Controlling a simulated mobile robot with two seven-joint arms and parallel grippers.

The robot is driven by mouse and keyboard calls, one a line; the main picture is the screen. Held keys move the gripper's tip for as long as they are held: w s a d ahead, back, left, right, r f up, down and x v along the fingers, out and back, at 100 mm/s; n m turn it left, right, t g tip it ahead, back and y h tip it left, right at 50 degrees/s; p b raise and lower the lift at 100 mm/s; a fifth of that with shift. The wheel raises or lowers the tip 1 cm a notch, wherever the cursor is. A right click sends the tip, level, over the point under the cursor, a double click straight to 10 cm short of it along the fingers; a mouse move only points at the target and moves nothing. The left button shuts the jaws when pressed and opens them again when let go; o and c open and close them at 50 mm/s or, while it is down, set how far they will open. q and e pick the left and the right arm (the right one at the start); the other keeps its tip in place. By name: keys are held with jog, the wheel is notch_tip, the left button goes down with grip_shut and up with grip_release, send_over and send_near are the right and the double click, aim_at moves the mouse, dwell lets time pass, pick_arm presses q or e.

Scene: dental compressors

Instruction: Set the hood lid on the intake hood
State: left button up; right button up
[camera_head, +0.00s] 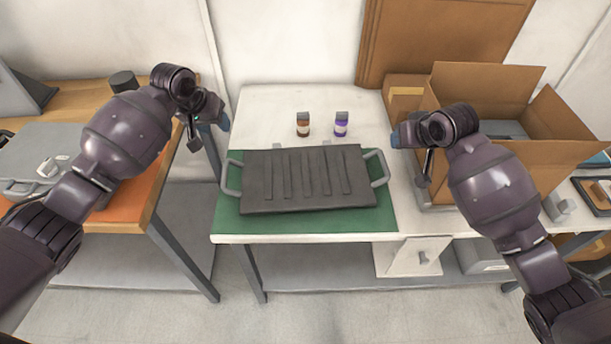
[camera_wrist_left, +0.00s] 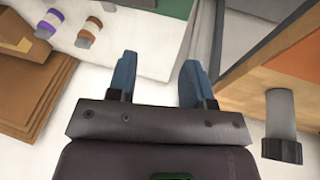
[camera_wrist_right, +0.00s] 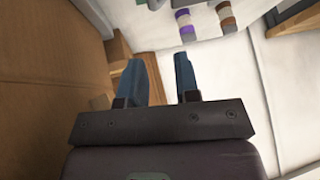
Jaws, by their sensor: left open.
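A wide dark grey ribbed plate (camera_head: 265,200) with a grey loop handle at its left (camera_head: 230,178) and right (camera_head: 378,168) ends lies on a green mat (camera_head: 300,224) on the white table. It looks like the hood lid; I cannot tell whether a hood is under it. No separate intake hood can be made out. My left gripper (camera_head: 217,118) is open and empty, above and left of the plate's left handle, apart from it. Its spread blue fingers show in the left wrist view (camera_wrist_left: 160,75). My right gripper (camera_head: 404,138) is open and empty, above and right of the right handle; its fingers show in the right wrist view (camera_wrist_right: 160,78).
An open cardboard box (camera_head: 545,125) is at the right. A wooden table (camera_head: 60,92) with an orange mat (camera_head: 130,204) and a grey case (camera_head: 25,160) is at the left, across a gap.

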aim_at(224, 168)
pick_arm(q)
jog(key=s+g, duration=0.1)
jog(key=s+f+n+g, duration=0.1)
jog(key=s, duration=0.1)
jog(key=s+a+f+g, duration=0.1)
jog(key=shift+s+n, duration=0.15)
jog(key=shift+n, duration=0.25)
pick_arm(e)
jog(key=s+g, duration=0.1)
jog(key=s+f+m, duration=0.1)
jog(key=s+f+g, duration=0.1)
jog(key=shift+s+d+f+g, duration=0.1)
jog(key=shift+d+f+g, duration=0.15)
jog(key=shift+g, duration=0.05)
pick_arm(q)
jog(key=shift+d+f, duration=0.1)
pick_arm(e)
jog(key=shift+f, duration=0.1)
pick_arm(q)
jog(key=x, duration=1)
jog(key=shift+s+f, duration=0.15)
jog(key=shift+f, duration=0.2)
pick_arm(e)
jog(key=x, duration=1)
jog(key=shift+d+f, duration=0.1)
jog(key=shift+f, duration=0.2)
